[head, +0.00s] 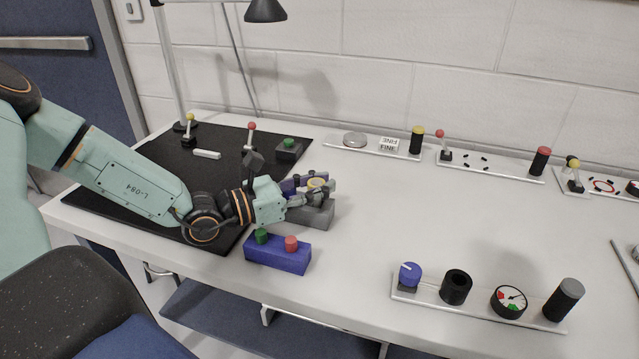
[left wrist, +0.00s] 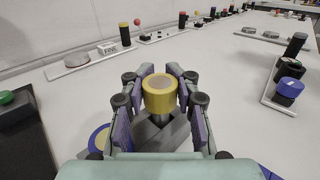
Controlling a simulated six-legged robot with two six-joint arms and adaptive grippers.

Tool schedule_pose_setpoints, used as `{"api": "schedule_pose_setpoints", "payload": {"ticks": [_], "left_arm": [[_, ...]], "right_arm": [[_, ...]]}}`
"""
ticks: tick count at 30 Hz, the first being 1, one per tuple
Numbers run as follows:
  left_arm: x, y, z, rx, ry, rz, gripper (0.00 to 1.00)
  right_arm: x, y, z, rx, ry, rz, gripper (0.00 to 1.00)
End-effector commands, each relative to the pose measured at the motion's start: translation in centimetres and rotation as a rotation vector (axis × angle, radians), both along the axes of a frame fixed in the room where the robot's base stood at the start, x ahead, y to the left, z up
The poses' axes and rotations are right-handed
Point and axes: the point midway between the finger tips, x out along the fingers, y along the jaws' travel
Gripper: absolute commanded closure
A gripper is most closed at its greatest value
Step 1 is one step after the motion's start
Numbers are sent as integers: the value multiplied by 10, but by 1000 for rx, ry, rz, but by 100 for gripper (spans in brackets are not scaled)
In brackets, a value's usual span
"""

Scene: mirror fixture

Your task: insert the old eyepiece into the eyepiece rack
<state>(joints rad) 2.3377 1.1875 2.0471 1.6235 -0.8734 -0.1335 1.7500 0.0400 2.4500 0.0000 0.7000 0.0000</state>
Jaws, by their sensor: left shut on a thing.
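My left gripper (head: 318,190) is shut on a short yellow-rimmed cylinder with a grey top, which looks like the old eyepiece (left wrist: 160,92). In the left wrist view the eyepiece sits between the finger pads, with a narrower grey part below it. A grey block (head: 320,216), apparently the eyepiece rack, lies directly under the gripper. I cannot tell whether the eyepiece's lower end is in the block or above it. A blue and yellow round piece (left wrist: 98,138) shows beside the block, partly hidden by the fingers. My right gripper is not in view.
A blue box (head: 278,256) with green and red buttons stands in front of the block. A black mat (head: 165,190) with small levers lies to the left. A strip (head: 480,312) with knobs and a gauge is at front right. The table's middle is clear.

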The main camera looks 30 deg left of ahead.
Motion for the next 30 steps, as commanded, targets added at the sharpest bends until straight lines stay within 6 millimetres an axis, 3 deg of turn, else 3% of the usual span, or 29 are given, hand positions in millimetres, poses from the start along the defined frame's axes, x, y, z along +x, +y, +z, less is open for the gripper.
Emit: {"api": "schedule_pose_setpoints", "payload": {"ticks": [1, 2, 12, 30], "left_arm": [[0, 0, -2, -1, -1, 0, 100], [0, 0, -2, -1, -1, 0, 73], [0, 0, -1, 1, 1, 0, 44], [0, 0, -2, 1, 2, 0, 43]], "right_arm": [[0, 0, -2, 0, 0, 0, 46], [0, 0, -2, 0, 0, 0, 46], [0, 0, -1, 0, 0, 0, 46], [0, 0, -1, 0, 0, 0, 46]]}}
